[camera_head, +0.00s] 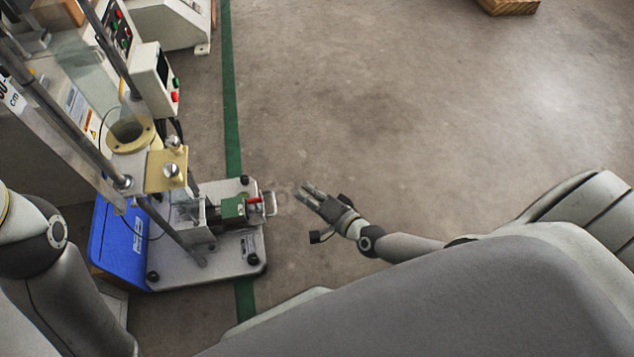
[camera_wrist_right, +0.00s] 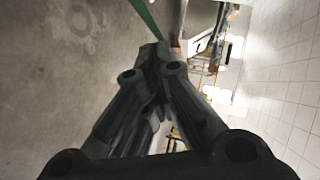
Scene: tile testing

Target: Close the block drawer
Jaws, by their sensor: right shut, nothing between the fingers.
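The block drawer (camera_head: 232,208) is on the grey base plate of the testing machine in the head view. It shows a green block, a red part and a metal handle (camera_head: 270,203) at its right end. How far it is pulled out is hard to tell. My right gripper (camera_head: 307,190) is just right of the handle, apart from it, with its fingers pointing left. It is shut and empty. In the wrist view its fingers (camera_wrist_right: 155,55) come together and hide much of what lies ahead. My left arm shows at the left edge; its gripper is out of view.
The testing machine (camera_head: 145,160) has upright metal rods and a brass cup. A blue box (camera_head: 118,245) is on its front side. A green floor line (camera_head: 231,110) runs behind. A wooden pallet (camera_head: 508,5) is at the top right. The floor right of the machine is clear.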

